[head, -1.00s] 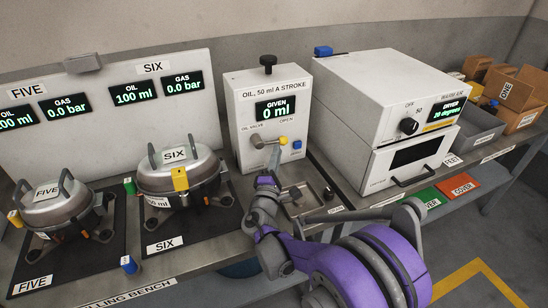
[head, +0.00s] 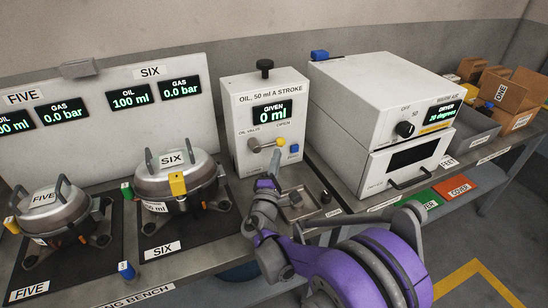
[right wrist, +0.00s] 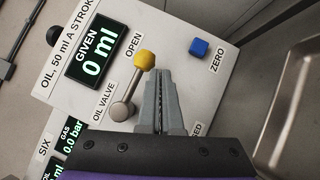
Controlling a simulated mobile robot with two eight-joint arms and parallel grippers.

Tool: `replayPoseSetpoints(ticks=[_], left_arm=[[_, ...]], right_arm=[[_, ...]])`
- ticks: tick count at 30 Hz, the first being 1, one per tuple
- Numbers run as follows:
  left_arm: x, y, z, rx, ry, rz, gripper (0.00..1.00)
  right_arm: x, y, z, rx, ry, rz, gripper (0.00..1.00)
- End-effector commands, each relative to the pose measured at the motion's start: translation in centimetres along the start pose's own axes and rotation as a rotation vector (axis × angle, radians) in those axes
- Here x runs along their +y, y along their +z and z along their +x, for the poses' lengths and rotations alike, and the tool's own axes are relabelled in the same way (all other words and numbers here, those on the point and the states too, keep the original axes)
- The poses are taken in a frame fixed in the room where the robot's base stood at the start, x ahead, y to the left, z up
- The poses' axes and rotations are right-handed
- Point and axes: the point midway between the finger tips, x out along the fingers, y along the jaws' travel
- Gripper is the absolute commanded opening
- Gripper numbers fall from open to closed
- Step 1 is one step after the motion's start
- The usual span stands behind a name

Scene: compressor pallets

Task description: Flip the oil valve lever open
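The oil valve lever, a grey arm with a yellow knob (head: 280,142), sits on the front of the white oil box (head: 238,112). It points right, roughly level, its knob just below the OPEN label. In the right wrist view the yellow knob (right wrist: 145,60) stands beside the fingertips. My right gripper (head: 276,162) is below the knob in the head view, its fingers together. In the right wrist view the gripper (right wrist: 161,78) looks shut and empty, with a small gap to the lever. Its fingers partly hide the CLOSED label. My left gripper is not in view.
A blue ZERO button (right wrist: 199,47) is to the right of the knob. The display reads GIVEN 0 ml. A white dryer (head: 385,105) stands right of the box, and compressor SIX (head: 165,180) stands to the left. A small metal tray (head: 300,205) lies below the box.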

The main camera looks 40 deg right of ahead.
Motion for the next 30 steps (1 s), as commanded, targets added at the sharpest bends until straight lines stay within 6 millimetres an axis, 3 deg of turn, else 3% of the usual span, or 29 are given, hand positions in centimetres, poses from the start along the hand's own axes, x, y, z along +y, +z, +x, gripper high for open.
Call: replayPoseSetpoints(ticks=[9, 15, 21, 30], left_arm=[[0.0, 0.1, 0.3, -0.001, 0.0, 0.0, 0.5], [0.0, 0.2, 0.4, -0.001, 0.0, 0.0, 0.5], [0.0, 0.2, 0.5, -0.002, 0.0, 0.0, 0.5], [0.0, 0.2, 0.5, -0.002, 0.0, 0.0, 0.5]], right_arm=[[0.2, -0.5, -6.3, 0.014, 0.003, -0.001, 0.0], [0.3, -0.6, -9.5, 0.015, 0.004, -0.002, 0.0], [0.3, -0.5, -10.6, 0.015, 0.004, -0.004, 0.0], [0.3, -0.5, -10.6, 0.015, 0.005, -0.004, 0.0]])
